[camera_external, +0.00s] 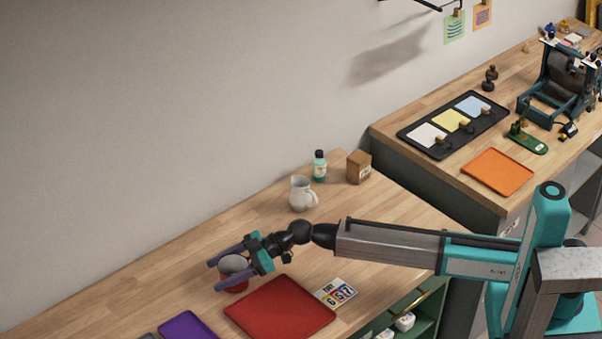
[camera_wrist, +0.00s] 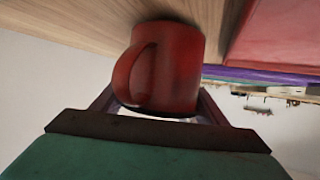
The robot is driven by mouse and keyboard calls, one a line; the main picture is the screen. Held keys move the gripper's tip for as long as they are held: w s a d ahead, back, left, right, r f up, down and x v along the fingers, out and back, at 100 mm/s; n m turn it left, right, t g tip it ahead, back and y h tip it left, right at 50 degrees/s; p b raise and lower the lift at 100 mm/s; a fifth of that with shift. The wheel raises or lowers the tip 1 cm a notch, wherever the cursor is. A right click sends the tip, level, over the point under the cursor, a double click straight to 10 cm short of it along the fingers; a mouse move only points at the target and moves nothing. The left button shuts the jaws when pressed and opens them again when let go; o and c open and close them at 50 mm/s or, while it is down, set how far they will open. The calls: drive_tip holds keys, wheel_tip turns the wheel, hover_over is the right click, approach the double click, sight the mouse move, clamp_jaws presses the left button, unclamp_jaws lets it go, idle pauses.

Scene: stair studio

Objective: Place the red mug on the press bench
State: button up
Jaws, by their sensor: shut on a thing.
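The red mug (camera_external: 234,285) is at the left end of my arm, over the near wooden bench. In the wrist view the red mug (camera_wrist: 172,70) fills the middle, with its handle toward the left. My gripper (camera_external: 222,275) has its two purple fingers on either side of the mug and is shut on it. I cannot tell whether the mug touches the bench top. The press bench (camera_external: 395,165) is the higher wooden bench at the upper right, with a teal-framed press (camera_external: 560,85) with a dark roller at its far end.
A red mat (camera_external: 280,308) and a number card (camera_external: 337,292) lie right of the mug. A white pitcher (camera_external: 302,194), a bottle (camera_external: 319,166) and a brown box (camera_external: 359,167) stand toward the wall. The press bench holds a black tray (camera_external: 408,137) and an orange mat (camera_external: 497,171).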

drive_tip(key=shift+f, duration=0.1)
idle(0.3)
drive_tip(key=o, duration=1.2)
drive_tip(key=shift+c, duration=0.2)
drive_tip(key=b+v, duration=0.2)
drive_tip(key=v, duration=1)
drive_tip(key=c, duration=0.8)
